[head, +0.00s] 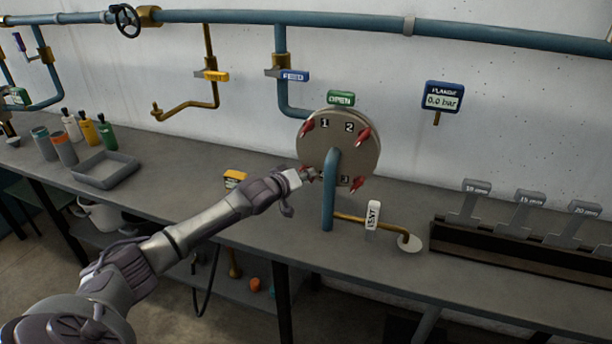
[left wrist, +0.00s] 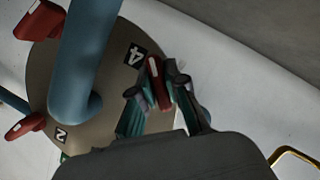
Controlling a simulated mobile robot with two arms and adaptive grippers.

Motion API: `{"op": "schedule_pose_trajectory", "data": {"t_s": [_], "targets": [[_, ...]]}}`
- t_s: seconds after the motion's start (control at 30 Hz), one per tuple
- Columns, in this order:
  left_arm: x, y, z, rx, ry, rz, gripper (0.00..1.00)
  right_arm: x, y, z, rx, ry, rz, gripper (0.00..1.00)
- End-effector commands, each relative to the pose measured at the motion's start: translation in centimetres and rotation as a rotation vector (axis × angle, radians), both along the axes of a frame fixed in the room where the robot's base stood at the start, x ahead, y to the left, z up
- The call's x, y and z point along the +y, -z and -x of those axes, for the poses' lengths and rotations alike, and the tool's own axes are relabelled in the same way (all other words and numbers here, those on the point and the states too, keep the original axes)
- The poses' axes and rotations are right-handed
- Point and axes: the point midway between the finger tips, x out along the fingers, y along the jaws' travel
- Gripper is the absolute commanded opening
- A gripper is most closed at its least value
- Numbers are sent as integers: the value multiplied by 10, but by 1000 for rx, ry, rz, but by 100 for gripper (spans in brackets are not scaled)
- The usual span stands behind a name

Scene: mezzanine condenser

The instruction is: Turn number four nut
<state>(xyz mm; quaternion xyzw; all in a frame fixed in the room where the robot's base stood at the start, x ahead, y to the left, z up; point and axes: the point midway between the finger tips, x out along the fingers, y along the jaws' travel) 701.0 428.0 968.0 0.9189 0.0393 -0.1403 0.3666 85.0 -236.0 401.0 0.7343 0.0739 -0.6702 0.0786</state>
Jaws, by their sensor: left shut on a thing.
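The round grey flange (head: 362,150) stands upright on a blue pipe, with red wing-like nuts around its face. In the head view the labels 1 and 2 read at its top; the lower right one is small. The label 4 (left wrist: 133,54) reads in the left wrist view, right beside the number four nut (left wrist: 157,84), a red piece. My left gripper (head: 310,174) reaches the flange's lower left; in the left wrist view its fingers are shut on that nut, one each side. The gripper mostly hides this nut in the head view. My right gripper is not in view.
The blue pipe (head: 328,200) rises in front of the flange, close right of my gripper. A white VENT handle (head: 373,216) stands on a brass pipe to the right. A green OPEN sign (head: 341,98) tops the flange. A grey tray (head: 106,170) lies left on the bench.

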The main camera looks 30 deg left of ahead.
Motion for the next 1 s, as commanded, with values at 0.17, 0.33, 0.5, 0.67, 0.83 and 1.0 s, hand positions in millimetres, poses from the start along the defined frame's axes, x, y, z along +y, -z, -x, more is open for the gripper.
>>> {"op": "schedule_pose_trajectory", "data": {"t_s": [0.17,0.33,0.5,0.67,0.83,1.0], "targets": [[0,0,0,4,0,-10,0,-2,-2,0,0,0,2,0],[-1,-2,0,15,0,-55,0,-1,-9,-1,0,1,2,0],[-1,-3,0,40,-1,-153,0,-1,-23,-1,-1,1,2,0],[-1,-4,0,72,0,-286,0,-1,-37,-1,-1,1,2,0],[-1,-3,0,110,0,-445,0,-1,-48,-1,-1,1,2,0],[-1,-2,0,148,0,-604,0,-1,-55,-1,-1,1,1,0]]}}
